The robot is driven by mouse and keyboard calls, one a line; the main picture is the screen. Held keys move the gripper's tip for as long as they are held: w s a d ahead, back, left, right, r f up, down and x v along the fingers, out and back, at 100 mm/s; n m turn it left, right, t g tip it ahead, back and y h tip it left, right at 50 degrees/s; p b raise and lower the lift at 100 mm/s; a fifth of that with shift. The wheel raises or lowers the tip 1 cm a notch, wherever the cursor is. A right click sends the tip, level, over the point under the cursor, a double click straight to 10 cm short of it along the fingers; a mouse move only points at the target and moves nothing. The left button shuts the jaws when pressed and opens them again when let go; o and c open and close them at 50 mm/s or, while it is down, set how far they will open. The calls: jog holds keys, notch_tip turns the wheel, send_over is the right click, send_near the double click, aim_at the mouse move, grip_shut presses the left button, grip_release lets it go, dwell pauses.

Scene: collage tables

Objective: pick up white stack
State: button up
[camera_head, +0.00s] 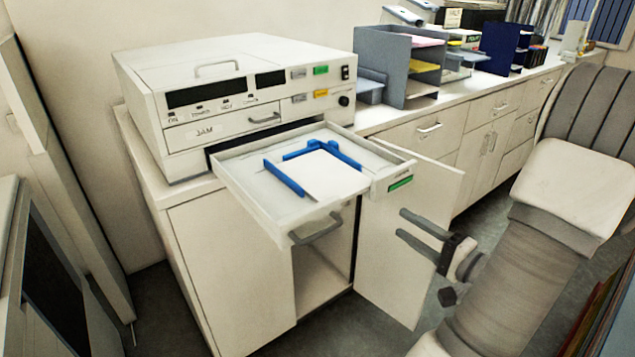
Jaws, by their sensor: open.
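The white stack (327,174) looks like white paper lying flat in the pulled-out tray (247,186) of the copier-like machine (235,90). Blue guides (285,178) stand along its left and far sides. My gripper (402,222) is open and empty, its two dark fingers pointing left. In the picture it is to the right of and below the tray, in front of the open cabinet door. It is apart from the stack. The thickness of the stack is hard to tell.
The open cabinet door (425,185) stands below and right of the tray, close to my gripper. A grey paper sorter (400,65) and a dark blue organizer (500,48) stand on the counter (455,92) behind. Dark floor shows at right.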

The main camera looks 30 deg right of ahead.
aim_at(357, 194)
jog(key=w, duration=0.5)
jog(key=w+a+p, duration=0.1)
jog(key=w, duration=0.5)
jog(key=w+a, duration=0.1)
jog(key=w, duration=0.5)
jog(key=shift+f+p, duration=0.1)
jog(key=shift+p, duration=0.3)
grip_shut()
dwell(0.6)
